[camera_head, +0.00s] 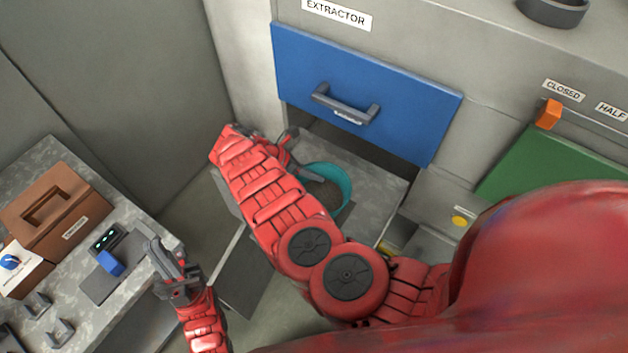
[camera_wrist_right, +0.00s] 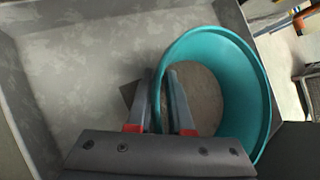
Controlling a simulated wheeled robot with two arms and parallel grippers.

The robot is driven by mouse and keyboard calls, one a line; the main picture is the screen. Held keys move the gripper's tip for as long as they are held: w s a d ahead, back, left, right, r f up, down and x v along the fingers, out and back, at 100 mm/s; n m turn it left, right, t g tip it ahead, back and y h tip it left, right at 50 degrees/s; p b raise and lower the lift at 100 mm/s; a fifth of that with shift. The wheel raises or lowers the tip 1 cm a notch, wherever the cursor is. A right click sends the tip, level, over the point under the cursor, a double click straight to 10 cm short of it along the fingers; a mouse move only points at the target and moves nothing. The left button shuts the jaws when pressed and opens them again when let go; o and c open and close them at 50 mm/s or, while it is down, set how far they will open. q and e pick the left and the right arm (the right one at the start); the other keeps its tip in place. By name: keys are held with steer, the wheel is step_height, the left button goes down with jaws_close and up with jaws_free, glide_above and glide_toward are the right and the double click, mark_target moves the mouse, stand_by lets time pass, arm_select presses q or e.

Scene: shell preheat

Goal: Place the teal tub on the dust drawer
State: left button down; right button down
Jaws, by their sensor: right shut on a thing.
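The teal tub (camera_head: 338,172) is round, with grey-brown material visible inside. It is over or in the open grey dust drawer (camera_head: 385,187), below the blue front; I cannot tell whether it touches the drawer floor. In the right wrist view the tub (camera_wrist_right: 262,95) is at the right and the drawer floor (camera_wrist_right: 90,70) at the left. My right gripper (camera_wrist_right: 160,100) is shut on the tub's wall, one finger on each side. In the head view this gripper (camera_head: 288,147) is partly hidden by my arm. My left gripper (camera_head: 160,250) is by the side table, apart from the tub, its jaw opening unclear.
A blue front with a handle (camera_head: 345,104) overhangs the drawer under the EXTRACTOR label. A side table (camera_head: 60,160) at the left carries a brown case (camera_head: 58,208) and a small device with a blue part (camera_head: 110,262). A green panel (camera_head: 555,160) with an orange slider (camera_head: 548,114) is at the right.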

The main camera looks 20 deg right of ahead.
step_height(320, 180, down, 3)
steer(key=shift+s+d+f+b, duration=0.1)
steer(key=shift+b, duration=0.55)
steer(key=c, duration=0.8)
jaws_free()
steer(key=b+v, duration=0.2)
steer(key=v, duration=1)
